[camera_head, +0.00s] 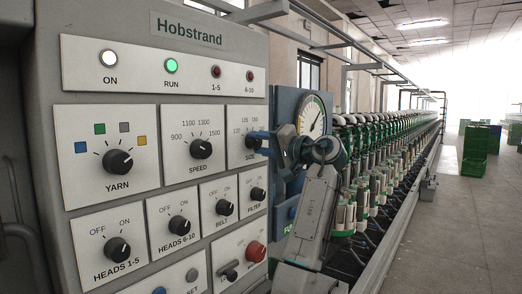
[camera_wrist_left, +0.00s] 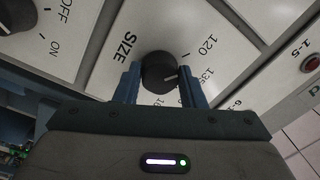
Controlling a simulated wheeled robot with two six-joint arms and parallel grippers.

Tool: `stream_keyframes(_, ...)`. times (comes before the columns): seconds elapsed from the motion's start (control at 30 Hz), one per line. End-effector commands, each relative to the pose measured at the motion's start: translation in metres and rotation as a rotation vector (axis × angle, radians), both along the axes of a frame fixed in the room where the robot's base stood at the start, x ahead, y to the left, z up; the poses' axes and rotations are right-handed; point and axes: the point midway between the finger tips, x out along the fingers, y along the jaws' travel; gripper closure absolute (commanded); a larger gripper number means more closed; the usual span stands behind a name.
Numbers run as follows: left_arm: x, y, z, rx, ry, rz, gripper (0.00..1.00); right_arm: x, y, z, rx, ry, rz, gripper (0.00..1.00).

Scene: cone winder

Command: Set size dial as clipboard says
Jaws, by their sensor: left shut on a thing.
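The black SIZE dial (camera_head: 251,141) is on the right of the grey control panel, partly hidden by my gripper. In the left wrist view the SIZE dial (camera_wrist_left: 158,70) sits between the two blue fingers. Its white mark points right and slightly down, roughly toward the 135 label; the 120 label is above that. Some scale numbers are hidden. My left gripper (camera_head: 262,142) is shut on the dial; its fingers also show on both sides of the knob in the left wrist view (camera_wrist_left: 160,78). No clipboard is in view. My right gripper is not in view.
The SPEED dial (camera_head: 201,147) is left of the SIZE dial, and the FILTER dial (camera_head: 257,194) is just below. A round gauge (camera_head: 312,117) stands behind my arm. Winder heads run back to the right. Green crates (camera_head: 475,142) stand on the open floor.

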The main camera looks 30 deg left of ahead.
Motion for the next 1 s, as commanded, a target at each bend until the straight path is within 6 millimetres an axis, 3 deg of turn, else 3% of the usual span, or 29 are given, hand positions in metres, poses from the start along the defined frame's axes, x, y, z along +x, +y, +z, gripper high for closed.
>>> stream_keyframes(0.3,0.0006,-0.0004,-0.0038,-0.012,-0.100,0.002,0.86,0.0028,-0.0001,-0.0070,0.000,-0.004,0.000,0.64)
stream_keyframes(0.8,0.0007,-0.0005,-0.0039,-0.015,-0.116,0.003,0.86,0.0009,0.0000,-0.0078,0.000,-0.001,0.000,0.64)
stream_keyframes(0.83,0.0008,-0.0005,-0.0040,-0.015,-0.116,0.003,0.60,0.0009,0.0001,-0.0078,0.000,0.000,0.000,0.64)
stream_keyframes(0.93,0.0008,-0.0005,-0.0036,-0.014,-0.116,0.001,0.42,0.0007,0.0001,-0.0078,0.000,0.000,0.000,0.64)
stream_keyframes(1.0,0.0007,-0.0004,-0.0030,-0.013,-0.116,0.002,0.42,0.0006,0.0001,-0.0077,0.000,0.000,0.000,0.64)
